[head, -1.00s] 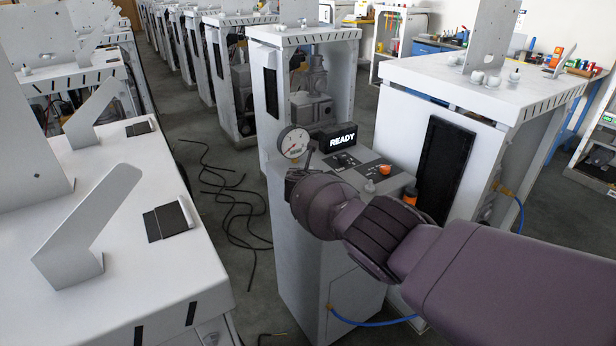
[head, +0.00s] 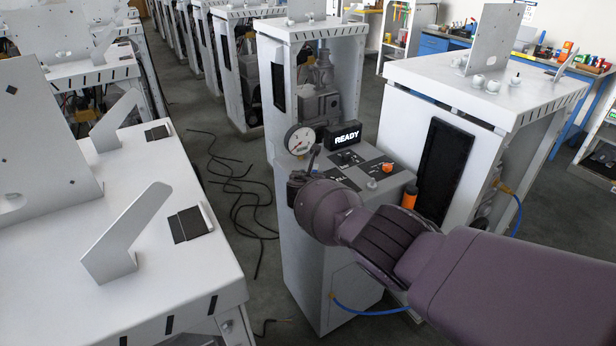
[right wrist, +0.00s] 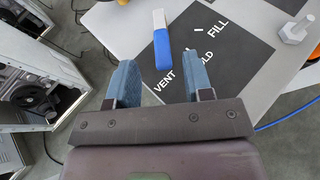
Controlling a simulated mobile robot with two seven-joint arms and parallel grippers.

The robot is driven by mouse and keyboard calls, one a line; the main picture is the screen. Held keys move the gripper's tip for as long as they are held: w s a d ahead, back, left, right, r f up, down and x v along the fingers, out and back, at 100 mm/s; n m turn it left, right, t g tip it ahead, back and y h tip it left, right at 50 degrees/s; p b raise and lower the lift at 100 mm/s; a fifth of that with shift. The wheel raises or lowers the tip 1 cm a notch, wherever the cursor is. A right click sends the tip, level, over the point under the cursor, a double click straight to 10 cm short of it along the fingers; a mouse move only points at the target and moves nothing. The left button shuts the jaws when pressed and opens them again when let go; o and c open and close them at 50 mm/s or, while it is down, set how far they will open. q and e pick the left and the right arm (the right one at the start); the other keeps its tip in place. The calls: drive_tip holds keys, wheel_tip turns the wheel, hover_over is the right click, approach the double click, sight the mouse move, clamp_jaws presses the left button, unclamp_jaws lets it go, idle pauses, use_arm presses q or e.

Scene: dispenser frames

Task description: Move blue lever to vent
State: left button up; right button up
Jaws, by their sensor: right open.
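The blue lever (right wrist: 161,48), with a pale upper end, stands out over a black label plate (right wrist: 225,58) in the right wrist view. The plate carries the words VENT, FILL and a partly covered word between them. My right gripper (right wrist: 160,84) is open, its two blue-grey fingers on either side of the lever's near end, with gaps showing. Contact is not visible. In the head view my right gripper (head: 298,186) is at the left edge of the panel, mostly hidden by my wrist. The lever cannot be made out clearly there. My left gripper is not in view.
The dispenser panel carries a round gauge (head: 299,140), a READY display (head: 343,135) and an orange knob (head: 388,167). A pale hexagonal knob (right wrist: 296,28) is right of the lever. White benches (head: 140,215) stand left, with black cables (head: 235,190) on the floor between.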

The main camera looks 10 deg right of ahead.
drive_tip(key=shift+p+v, duration=1.1)
drive_tip(key=shift+p, duration=0.1)
use_arm(q)
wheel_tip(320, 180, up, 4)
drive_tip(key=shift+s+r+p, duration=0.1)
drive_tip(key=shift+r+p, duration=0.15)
drive_tip(key=shift+p, duration=0.85)
use_arm(e)
drive_tip(key=v, duration=0.4)
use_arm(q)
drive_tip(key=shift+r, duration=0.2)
use_arm(e)
drive_tip(key=shift+s, duration=0.1)
